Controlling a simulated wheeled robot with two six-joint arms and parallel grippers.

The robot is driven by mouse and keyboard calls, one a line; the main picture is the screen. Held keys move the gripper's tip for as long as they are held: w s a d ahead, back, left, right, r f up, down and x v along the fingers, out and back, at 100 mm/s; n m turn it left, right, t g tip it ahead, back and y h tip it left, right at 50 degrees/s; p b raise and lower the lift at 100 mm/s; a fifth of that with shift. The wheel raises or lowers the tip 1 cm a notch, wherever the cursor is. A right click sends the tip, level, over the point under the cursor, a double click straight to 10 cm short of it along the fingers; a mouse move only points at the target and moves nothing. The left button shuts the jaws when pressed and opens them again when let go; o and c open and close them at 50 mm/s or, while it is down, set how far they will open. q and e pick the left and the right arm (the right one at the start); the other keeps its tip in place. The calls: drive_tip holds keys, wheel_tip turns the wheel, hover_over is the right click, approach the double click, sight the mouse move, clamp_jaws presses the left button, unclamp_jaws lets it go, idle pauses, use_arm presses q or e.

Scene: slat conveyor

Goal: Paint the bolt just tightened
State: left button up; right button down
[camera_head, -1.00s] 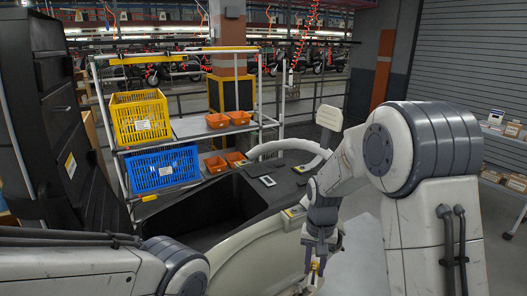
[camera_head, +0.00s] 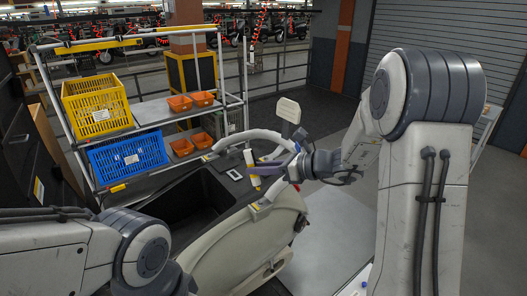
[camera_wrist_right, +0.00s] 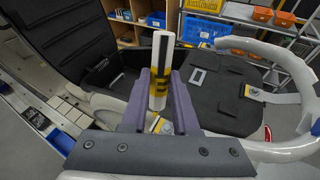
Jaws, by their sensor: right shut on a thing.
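My right gripper (camera_head: 264,168) reaches in from the right, above the cream body panel (camera_head: 245,235) and beside the dark deck of the vehicle. Its purple fingers are shut on a white paint marker with a yellow band and a black stripe (camera_wrist_right: 160,60), held roughly upright. The marker (camera_head: 249,158) also shows in the head view. A small yellow-and-white label (camera_wrist_right: 161,126) shows behind the fingers in the wrist view. I cannot make out a bolt; it is too small or hidden. My left arm comes in at the lower left, but its gripper is out of view.
A curved pale rail (camera_head: 240,136) passes close behind the gripper. A rack with a yellow crate (camera_head: 97,107), a blue crate (camera_head: 127,155) and several orange bins (camera_head: 180,103) stands at left. Open floor lies to the right of the vehicle.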

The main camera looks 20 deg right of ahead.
drive_tip(key=shift+m+t, duration=0.5)
drive_tip(key=f+b, duration=0.4)
drive_tip(key=w+d+f+b, duration=0.1)
drive_tip(key=b, duration=0.1)
drive_tip(key=shift+d+f, duration=0.1)
drive_tip(key=shift+f, duration=0.3)
drive_tip(key=shift+f, duration=0.1)
idle(0.9)
drive_tip(key=shift+w+a+b, duration=0.2)
drive_tip(key=shift+w+b, duration=0.3)
drive_tip(key=shift+b, duration=0.35)
idle(2.1)
wheel_tip(320, 180, up, 6)
drive_tip(key=p, duration=0.4)
idle(0.5)
